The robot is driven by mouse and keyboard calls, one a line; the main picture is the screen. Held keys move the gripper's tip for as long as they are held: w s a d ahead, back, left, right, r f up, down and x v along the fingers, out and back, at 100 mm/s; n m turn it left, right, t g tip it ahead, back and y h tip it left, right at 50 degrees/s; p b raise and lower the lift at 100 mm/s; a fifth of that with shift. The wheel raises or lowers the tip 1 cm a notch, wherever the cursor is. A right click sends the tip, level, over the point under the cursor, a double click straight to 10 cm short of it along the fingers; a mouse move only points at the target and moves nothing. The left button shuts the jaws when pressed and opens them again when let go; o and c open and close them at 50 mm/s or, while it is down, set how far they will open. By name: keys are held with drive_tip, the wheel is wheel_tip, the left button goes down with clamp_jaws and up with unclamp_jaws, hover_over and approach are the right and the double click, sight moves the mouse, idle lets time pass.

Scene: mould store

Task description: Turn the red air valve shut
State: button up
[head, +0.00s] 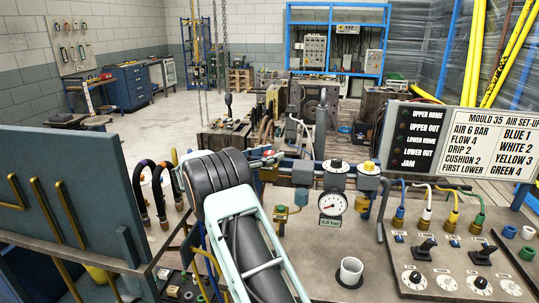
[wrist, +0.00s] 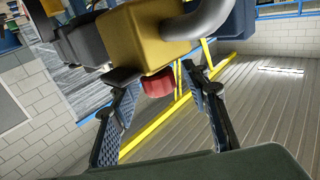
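The red air valve handle (wrist: 157,84) shows in the wrist view, just below a yellow block (wrist: 150,38) with a thick grey pipe. My gripper (wrist: 161,88) is open, with one finger to the left of the red handle and one to its right. In the head view a small bit of red (head: 268,153) shows beyond the end of my arm. The arm hides most of the gripper there.
A pressure gauge (head: 332,204) stands right of my arm. A white cup (head: 350,271) sits on the bench, left of a panel with joysticks and knobs (head: 440,270). A sign board (head: 462,150) stands behind.

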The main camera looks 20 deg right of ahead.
drive_tip(key=shift+a, duration=0.15)
drive_tip(key=s+a, duration=0.2)
drive_tip(key=a, duration=0.9)
drive_tip(key=shift+a, duration=0.3)
